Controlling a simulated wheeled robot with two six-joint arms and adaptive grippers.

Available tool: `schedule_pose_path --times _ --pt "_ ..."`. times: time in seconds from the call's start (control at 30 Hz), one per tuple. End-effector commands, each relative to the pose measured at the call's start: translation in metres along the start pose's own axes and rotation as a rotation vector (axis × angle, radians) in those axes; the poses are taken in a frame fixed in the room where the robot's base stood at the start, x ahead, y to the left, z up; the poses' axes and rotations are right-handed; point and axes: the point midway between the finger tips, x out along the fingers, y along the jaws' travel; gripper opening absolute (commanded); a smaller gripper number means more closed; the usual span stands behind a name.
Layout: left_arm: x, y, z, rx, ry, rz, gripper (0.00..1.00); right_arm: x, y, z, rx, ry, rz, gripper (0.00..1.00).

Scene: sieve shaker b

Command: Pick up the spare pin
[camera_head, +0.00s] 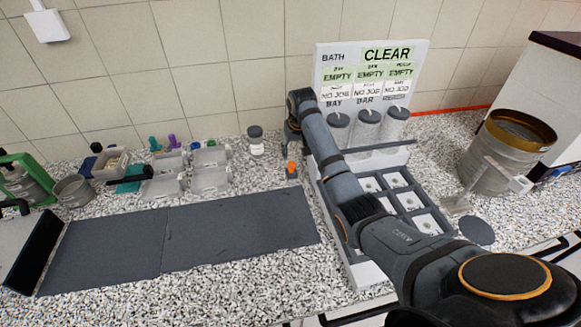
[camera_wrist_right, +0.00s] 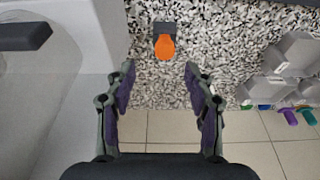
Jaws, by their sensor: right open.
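A small orange-topped piece, which looks like the spare pin (camera_head: 291,169), stands on the speckled counter just left of the signed station. In the right wrist view the orange piece (camera_wrist_right: 165,46) has a dark block (camera_wrist_right: 178,28) at its base. My right gripper (camera_wrist_right: 160,68) is open, with nothing between its fingers. The orange piece lies just beyond the fingertips in that view, near the middle of the gap. In the head view my right gripper (camera_head: 290,146) hangs just above and behind the orange piece, its fingers hard to make out. My left gripper is not seen.
The station (camera_head: 327,82) with a "BATH CLEAR" sign, capped cylinders and a tray of white squares stands right of the piece. Clear bins (camera_head: 210,180) and a dark-lidded jar (camera_head: 256,148) are left. Dark mats (camera_head: 240,230) lie in front. A metal sieve (camera_head: 500,160) stands far right.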

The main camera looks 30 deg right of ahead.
Motion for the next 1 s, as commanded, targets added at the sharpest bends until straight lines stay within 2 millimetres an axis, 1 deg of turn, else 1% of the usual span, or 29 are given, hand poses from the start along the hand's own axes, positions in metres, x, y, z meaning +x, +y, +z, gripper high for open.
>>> schedule_pose_path --times 0.03,0.13,0.37,0.53,0.6,0.7,0.93,0.97,1.0 --pt "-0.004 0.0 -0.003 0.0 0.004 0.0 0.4 0.007 0.0 0.0 0.0 -0.003 0.0 0.53" --pt "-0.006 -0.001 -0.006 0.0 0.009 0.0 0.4 0.02 0.0 -0.001 0.0 -0.001 0.001 0.53" --pt "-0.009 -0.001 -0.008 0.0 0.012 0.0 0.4 0.03 -0.002 -0.001 0.0 -0.001 0.0 0.53" --pt "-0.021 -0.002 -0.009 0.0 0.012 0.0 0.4 0.053 -0.009 -0.004 0.0 -0.002 -0.001 0.53" --pt "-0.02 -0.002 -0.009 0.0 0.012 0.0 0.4 0.066 -0.008 -0.003 0.001 -0.002 0.0 0.53" --pt "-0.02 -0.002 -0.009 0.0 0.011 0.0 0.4 0.076 -0.008 -0.003 0.001 0.0 0.0 0.53" --pt "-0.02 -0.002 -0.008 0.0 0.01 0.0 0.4 0.078 -0.008 -0.003 0.0 0.002 0.0 0.53" --pt "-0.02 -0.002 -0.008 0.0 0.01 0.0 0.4 0.078 -0.008 -0.003 0.0 0.002 0.0 0.52" --pt "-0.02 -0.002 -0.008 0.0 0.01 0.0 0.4 0.078 -0.008 -0.003 0.0 0.002 0.0 0.47"
